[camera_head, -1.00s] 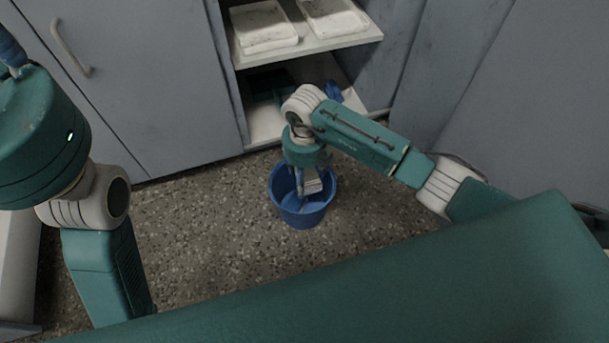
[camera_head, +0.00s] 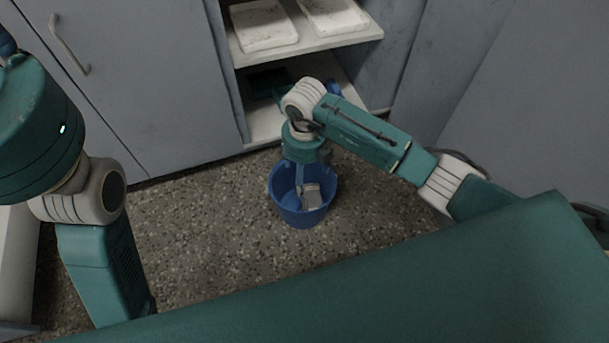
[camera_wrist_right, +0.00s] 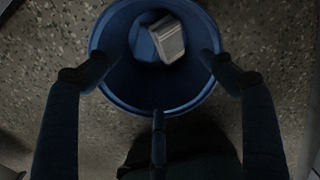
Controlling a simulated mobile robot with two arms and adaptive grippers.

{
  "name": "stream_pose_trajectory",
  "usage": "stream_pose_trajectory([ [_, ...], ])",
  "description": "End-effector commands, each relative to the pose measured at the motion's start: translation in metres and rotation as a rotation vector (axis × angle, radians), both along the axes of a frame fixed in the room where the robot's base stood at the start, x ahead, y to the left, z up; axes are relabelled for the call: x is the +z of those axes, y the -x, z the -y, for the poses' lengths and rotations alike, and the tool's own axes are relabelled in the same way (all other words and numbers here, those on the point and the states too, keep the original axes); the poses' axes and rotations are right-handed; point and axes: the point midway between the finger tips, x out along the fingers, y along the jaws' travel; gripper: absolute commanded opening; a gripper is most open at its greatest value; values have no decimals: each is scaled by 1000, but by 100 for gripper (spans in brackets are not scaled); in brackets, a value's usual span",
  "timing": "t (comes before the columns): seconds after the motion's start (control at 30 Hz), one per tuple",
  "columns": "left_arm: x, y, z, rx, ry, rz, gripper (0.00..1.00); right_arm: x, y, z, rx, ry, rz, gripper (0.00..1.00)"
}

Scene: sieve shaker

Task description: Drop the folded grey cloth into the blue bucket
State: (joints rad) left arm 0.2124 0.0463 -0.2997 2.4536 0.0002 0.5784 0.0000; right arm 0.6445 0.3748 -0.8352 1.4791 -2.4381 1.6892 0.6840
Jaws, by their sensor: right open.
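The blue bucket (camera_head: 287,209) stands upright on the speckled floor, and it also shows in the right wrist view (camera_wrist_right: 128,92). The folded grey cloth (camera_head: 312,198) is a small pale block inside the bucket's rim, tilted, and clear of the fingers in the right wrist view (camera_wrist_right: 168,38). Whether it touches the bottom is hard to tell. My right gripper (camera_wrist_right: 159,80) is open and empty, pointing down over the bucket, its fingers spread around the opening. In the head view the right gripper (camera_head: 299,177) partly covers the bucket's back. My left arm shows at the left, but its gripper is out of view.
An open grey cabinet stands behind the bucket, with white trays (camera_head: 264,27) on a shelf (camera_head: 310,46) and a dark green container (camera_head: 268,82) below. A closed cabinet door (camera_head: 130,90) is at left. The floor (camera_head: 200,230) left of the bucket is clear.

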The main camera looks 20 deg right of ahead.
Motion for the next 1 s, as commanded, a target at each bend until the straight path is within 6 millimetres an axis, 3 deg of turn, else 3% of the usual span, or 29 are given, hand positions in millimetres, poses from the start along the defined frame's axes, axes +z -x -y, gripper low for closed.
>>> stream_pose_trajectory([
  [0.3,0,0,0,0,0,0,30,69,-2,0,0,-1,5,82],
  [0.5,0,0,0,0,0,0,30,96,-1,0,-1,-1,2,82],
  [1.0,0,0,0,0,0,0,30,103,0,0,0,0,0,82],
])
